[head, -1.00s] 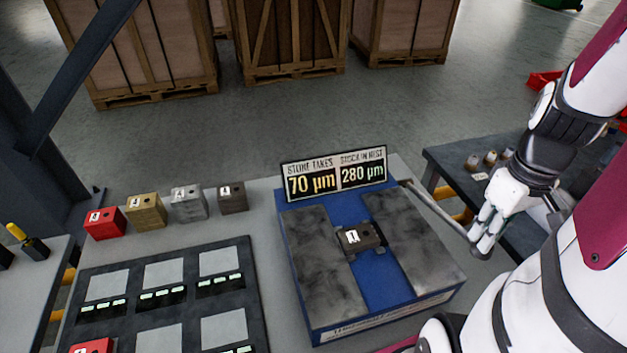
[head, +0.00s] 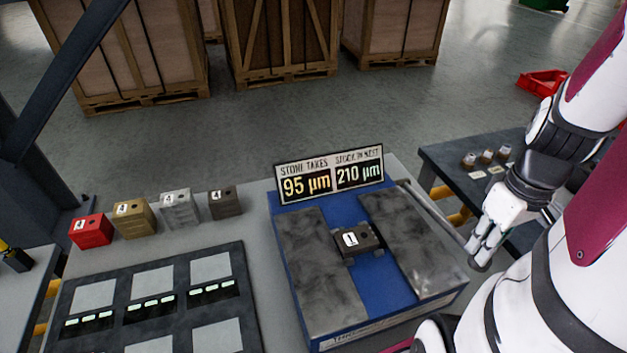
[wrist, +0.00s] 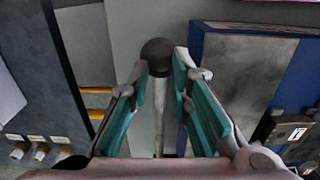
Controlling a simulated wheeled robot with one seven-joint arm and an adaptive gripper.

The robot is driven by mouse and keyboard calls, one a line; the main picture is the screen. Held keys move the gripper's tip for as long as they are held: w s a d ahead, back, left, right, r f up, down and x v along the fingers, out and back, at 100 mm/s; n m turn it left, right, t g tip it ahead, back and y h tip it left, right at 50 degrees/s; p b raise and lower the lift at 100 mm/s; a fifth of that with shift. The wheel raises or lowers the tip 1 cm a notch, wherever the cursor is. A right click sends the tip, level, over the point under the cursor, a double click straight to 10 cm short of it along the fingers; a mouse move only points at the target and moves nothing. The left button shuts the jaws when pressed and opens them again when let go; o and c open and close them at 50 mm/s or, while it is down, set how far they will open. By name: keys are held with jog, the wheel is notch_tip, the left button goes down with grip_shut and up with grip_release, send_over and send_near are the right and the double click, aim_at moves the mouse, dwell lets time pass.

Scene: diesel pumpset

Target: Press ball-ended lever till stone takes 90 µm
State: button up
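The ball-ended lever is a pale rod with a dark ball (wrist: 158,52), running from the right side of the blue machine (head: 330,325). My gripper (head: 482,258) is at the lever's end, to the right of the machine. In the wrist view my gripper (wrist: 161,62) has its teal-lined fingers on both sides of the ball, seemingly touching it. The display (head: 331,176) behind the machine reads STONE TAKES 95 µm and STOCK IN NEST 210 µm. A dark block (head: 357,240) labelled 1 sits in the nest between two grey stone slabs.
A dark tray (head: 160,305) with pale squares and lit labels lies left of the machine. Red, tan, light grey and dark blocks (head: 135,219) stand in a row behind it. A dark side table (head: 450,170) with small knobs is right. Wooden crates (head: 280,40) stand behind.

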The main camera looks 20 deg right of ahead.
jog(key=w+r+p, duration=0.3)
jog(key=r+p, duration=0.7)
jog(key=r, duration=0.5)
jog(key=shift+w+r+p, duration=0.2)
jog(key=shift+p, duration=0.2)
jog(key=s+a+r+t, duration=0.2)
jog(key=a+r, duration=0.5)
jog(key=a, duration=0.4)
jog(key=s+a+r+t, duration=0.3)
jog(key=a+r, duration=0.4)
jog(key=a, duration=0.4)
jog(key=shift+s+a+r+n+t, duration=0.2)
jog(key=shift+s+r+n+t, duration=0.1)
jog(key=shift+s+r, duration=0.1)
